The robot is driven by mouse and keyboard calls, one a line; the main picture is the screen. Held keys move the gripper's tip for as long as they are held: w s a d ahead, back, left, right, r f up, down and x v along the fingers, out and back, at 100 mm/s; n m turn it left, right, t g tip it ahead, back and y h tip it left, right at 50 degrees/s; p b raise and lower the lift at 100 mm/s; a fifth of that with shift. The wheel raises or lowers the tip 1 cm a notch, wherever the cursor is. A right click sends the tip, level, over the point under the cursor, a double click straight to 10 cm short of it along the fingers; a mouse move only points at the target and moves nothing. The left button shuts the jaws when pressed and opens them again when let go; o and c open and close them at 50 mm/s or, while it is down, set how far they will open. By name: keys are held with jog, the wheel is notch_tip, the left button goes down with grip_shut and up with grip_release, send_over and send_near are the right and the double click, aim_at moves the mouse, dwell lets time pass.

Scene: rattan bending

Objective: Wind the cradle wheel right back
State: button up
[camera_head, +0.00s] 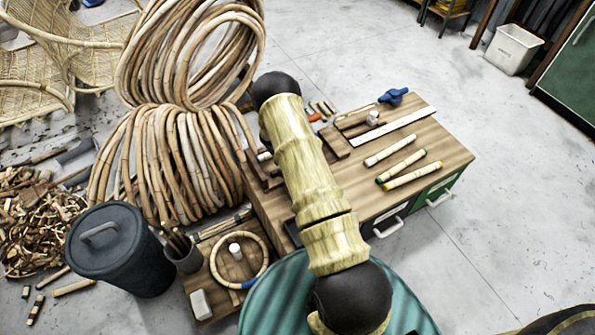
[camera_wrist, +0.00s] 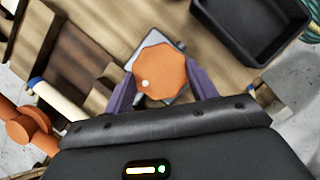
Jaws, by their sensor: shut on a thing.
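The cradle wheel (camera_wrist: 160,68), an orange many-sided knob with a pale dot near its edge, shows in the wrist view. It sits over a grey metal plate (camera_wrist: 178,92) on the wooden surface. My gripper (camera_wrist: 162,88) has its two purple fingers on either side of the wheel and is shut on it. In the head view my arm covers the wheel and the gripper, and most of the cradle cannot be made out.
The workbench (camera_head: 450,157) holds several pale rattan pieces (camera_head: 396,164), a steel rule (camera_head: 395,126) and a blue tool (camera_head: 393,97). A black tray (camera_wrist: 255,25) lies near the wheel. Rattan coils (camera_head: 165,160) and a lidded bin (camera_head: 115,250) stand left.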

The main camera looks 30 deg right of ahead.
jog(key=shift+a+n+t+p, duration=0.15)
jog(key=shift+n+t+p, duration=0.4)
jog(key=shift+n, duration=1.05)
jog(key=o, duration=1)
jog(key=shift+r, duration=0.1)
jog(key=p+v, duration=0.1)
jog(key=v, duration=1.6)
jog(key=shift+s+a+p, duration=0.2)
jog(key=shift+a+p, duration=0.1)
jog(key=shift+a, duration=0.1)
